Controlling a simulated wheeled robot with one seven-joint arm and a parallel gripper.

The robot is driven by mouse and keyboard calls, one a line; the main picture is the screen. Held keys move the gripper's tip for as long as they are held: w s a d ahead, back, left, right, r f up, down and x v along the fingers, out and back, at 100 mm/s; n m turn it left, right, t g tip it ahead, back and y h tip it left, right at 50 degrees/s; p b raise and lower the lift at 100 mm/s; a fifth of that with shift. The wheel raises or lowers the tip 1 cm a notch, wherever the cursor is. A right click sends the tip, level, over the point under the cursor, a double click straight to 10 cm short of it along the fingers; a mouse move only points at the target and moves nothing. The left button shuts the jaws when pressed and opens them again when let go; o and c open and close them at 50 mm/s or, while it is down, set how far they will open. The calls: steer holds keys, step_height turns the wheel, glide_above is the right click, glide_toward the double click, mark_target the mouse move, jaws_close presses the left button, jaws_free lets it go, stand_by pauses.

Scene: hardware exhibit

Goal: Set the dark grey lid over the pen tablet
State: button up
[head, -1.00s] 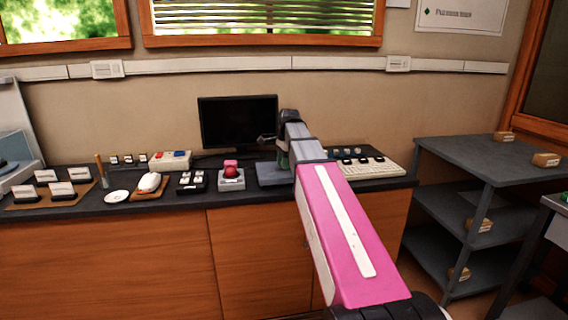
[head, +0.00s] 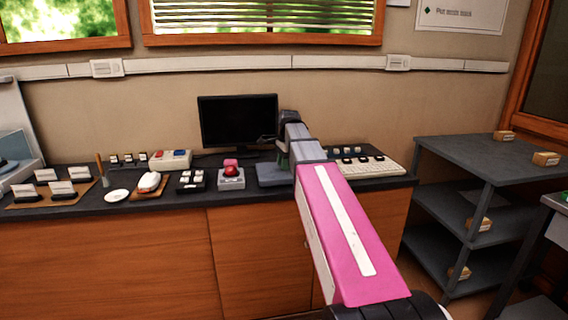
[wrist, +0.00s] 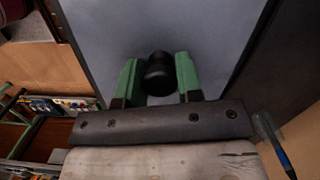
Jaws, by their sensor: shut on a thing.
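The dark grey lid (head: 272,175) is a flat, blue-grey plate on or just above the counter, in front of the monitor. In the wrist view the lid (wrist: 212,38) fills the upper middle, with a round black knob (wrist: 160,74) on top. My gripper (wrist: 158,66) has its green fingers shut on either side of this knob. In the head view my gripper (head: 283,158) is partly hidden behind my pink and grey arm. I cannot make out the pen tablet; the lid may hide it. I cannot tell whether the lid touches what is under it.
A red button box (head: 231,179) stands close left of the lid, and a white keyboard (head: 366,167) lies to the right. The monitor (head: 238,121) is behind. A dark pen-like stick (wrist: 273,146) shows beside the lid in the wrist view. Grey shelves (head: 490,160) stand at the right.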

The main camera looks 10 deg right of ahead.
steer(key=shift+f, duration=0.55)
stand_by(0.4)
steer(key=o, duration=1.6)
steer(key=shift+c, duration=0.2)
steer(key=shift+r, duration=0.15)
steer(key=shift+r, duration=3.4)
steer(key=shift+s, duration=0.1)
